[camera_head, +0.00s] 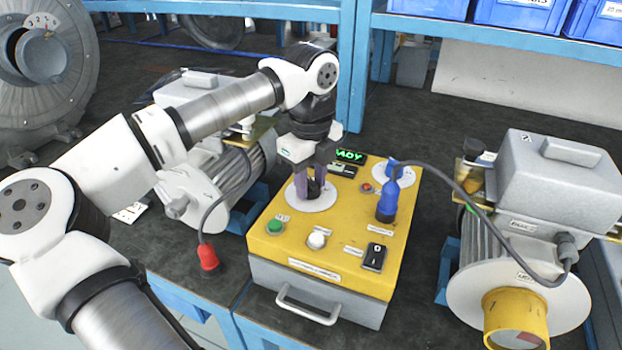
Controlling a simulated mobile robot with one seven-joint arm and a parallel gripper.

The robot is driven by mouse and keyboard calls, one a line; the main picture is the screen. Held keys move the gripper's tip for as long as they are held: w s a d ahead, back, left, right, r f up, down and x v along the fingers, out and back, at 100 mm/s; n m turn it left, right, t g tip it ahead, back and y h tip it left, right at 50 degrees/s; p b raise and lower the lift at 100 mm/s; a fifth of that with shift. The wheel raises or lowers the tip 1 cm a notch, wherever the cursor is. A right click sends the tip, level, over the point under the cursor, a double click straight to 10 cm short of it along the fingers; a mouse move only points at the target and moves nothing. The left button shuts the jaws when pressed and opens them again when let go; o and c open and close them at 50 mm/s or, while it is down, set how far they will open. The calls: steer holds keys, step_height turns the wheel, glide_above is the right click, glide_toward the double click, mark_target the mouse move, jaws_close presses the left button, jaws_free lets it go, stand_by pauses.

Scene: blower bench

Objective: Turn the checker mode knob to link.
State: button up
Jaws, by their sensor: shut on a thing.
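The checker is a yellow-topped grey box (340,262) on the dark bench. Its upper-left knob, black (313,188) on a round white dial (301,200), sits beneath my gripper (312,185). My gripper points down from above and is shut on this black knob. The fingers hide much of the knob and dial, and I cannot read the dial marks or where the knob points. A green display (350,156) behind the gripper is lit and partly covered; the letters "ADY" show.
A blue plug (387,205) stands on the checker's right side, its cable running to a motor (545,190) at right. Green (275,227) and white (317,239) buttons and a black rocker switch (374,257) are near the front.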

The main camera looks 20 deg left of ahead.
mark_target(311, 181)
steer(key=o, duration=1)
steer(key=shift+c, duration=0.2)
step_height(311, 181, up, 14)
steer(key=p, duration=0.8)
steer(key=shift+f, duration=0.1)
